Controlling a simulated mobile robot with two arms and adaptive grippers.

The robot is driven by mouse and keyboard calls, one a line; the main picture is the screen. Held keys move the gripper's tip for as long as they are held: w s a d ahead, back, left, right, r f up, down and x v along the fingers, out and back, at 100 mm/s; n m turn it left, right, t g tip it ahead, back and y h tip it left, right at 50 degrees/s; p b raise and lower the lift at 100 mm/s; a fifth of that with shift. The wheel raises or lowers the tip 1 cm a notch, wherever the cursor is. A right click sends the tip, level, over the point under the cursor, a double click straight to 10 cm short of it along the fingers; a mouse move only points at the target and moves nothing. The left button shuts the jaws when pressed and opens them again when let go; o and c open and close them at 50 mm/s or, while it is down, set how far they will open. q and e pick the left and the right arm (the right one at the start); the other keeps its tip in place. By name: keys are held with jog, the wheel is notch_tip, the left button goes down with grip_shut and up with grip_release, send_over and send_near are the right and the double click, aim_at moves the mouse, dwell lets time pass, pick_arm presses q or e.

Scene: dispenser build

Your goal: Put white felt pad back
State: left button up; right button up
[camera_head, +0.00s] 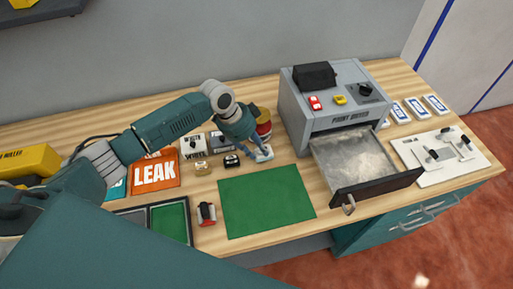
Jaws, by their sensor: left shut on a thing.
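My left gripper (263,152) reaches over the table behind the green mat (262,205), its fingers pointing down and to the right. It is shut on a small pale thing that looks like the white felt pad, mostly hidden by the fingers. The grey machine (297,108) stands at the back right of it. Its drawer (385,193) is pulled open, with a pale, cloudy-looking inside. My right gripper is not in view.
A dark tray (190,228) lies at front left. A white panel with levers (437,172) lies at right. The mat is clear.

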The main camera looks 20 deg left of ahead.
pick_arm(q)
jog(key=shift+f, duration=0.6)
jog(key=o, duration=1.8)
jog(key=shift+r, duration=0.1)
jog(key=shift+r+p, duration=3.55)
jog(key=shift+r, duration=0.45)
jog(key=shift+f, duration=0.1)
